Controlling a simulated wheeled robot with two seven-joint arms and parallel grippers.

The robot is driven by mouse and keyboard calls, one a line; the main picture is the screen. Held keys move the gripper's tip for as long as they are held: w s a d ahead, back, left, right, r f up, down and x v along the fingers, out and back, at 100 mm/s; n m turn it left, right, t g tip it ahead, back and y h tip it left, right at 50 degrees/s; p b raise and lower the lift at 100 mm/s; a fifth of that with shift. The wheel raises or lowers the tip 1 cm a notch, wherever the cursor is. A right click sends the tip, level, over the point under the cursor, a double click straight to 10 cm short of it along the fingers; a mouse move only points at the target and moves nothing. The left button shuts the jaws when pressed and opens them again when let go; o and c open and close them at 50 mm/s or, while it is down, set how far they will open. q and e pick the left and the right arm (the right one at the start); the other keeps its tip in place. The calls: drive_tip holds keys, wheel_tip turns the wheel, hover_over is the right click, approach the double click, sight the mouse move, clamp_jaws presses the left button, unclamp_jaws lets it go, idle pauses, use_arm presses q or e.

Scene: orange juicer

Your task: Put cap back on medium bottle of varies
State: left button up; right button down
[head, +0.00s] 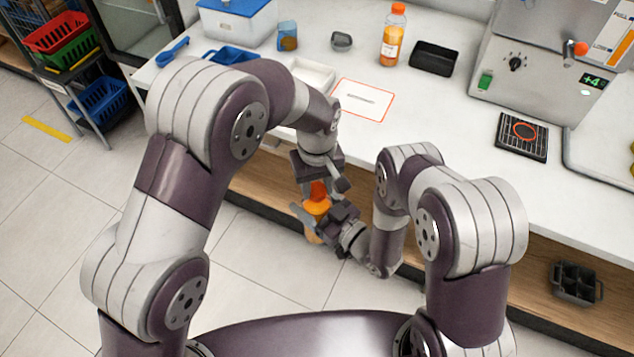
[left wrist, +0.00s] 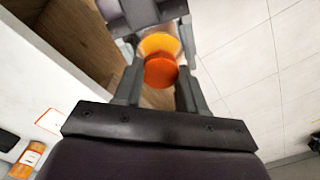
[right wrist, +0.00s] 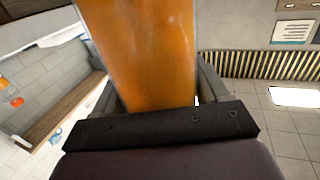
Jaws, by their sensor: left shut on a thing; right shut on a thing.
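An orange-red cap (head: 318,190) is in my left gripper (head: 320,180), in front of the counter. The left wrist view shows the cap (left wrist: 161,71) between the two fingers. My right gripper (head: 322,216) is shut on a bottle of orange juice (head: 316,207) just below the cap. The bottle fills much of the right wrist view (right wrist: 148,50), between that gripper's fingers. In the left wrist view the bottle's yellow-orange top (left wrist: 159,43) shows just beyond the cap, partly overlapped by it. I cannot tell whether cap and bottle touch.
A taller capped juice bottle (head: 391,42) stands on the white counter (head: 455,100), beside a black tray (head: 433,58). A red-outlined mat (head: 363,99) and a white tray (head: 312,73) lie nearer. The juicer (head: 540,60) stands at right. Open floor lies left.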

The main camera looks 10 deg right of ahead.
use_arm(q)
drive_tip(key=m, duration=0.4)
drive_tip(key=shift+m, duration=0.4)
drive_tip(key=m, duration=0.3)
drive_tip(key=o, duration=1.2)
drive_tip(key=shift+c, duration=0.2)
drive_tip(key=shift+r, duration=2.3)
drive_tip(key=shift+c, duration=0.4)
wheel_tip(320, 180, up, 4)
drive_tip(key=shift+f+m, duration=0.25)
drive_tip(key=shift+m, duration=0.25)
